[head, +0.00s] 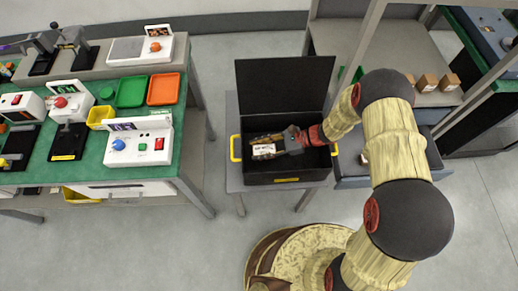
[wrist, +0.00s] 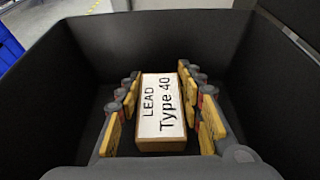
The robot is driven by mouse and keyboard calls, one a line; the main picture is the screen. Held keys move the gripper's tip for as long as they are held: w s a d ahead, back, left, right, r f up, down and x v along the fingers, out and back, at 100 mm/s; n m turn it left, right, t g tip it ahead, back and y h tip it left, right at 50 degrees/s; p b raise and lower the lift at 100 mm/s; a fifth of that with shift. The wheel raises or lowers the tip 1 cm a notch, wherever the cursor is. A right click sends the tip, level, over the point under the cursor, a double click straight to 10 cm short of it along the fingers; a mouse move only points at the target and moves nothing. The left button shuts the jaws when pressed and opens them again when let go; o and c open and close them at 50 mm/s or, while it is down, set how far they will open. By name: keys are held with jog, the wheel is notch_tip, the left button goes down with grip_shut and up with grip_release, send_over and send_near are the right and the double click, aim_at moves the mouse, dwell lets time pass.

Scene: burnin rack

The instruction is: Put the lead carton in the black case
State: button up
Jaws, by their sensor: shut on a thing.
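The lead carton (wrist: 162,108) is a small tan box with a white label reading "LEAD Type 40"; it also shows in the head view (head: 264,150). My gripper (wrist: 162,115) is shut on the carton, with its yellow-padded fingers on the left and right sides. In the head view my gripper (head: 267,146) is over the black case (head: 285,180), reaching in from the right. The black case stands open on a small grey table, its lid raised at the back. In the wrist view the case's dark walls (wrist: 75,80) surround the carton. I cannot tell whether the carton touches the case floor.
A green-topped workbench (head: 90,165) with switch boxes, a green tray (head: 132,91) and an orange tray (head: 163,88) stands on the left. A rack shelf on the right holds small brown cartons (head: 428,83). Yellow handles (head: 235,148) stick out from the case's sides.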

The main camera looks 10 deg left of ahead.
jog(key=shift+s+f, duration=0.2)
jog(key=shift+f, duration=0.1)
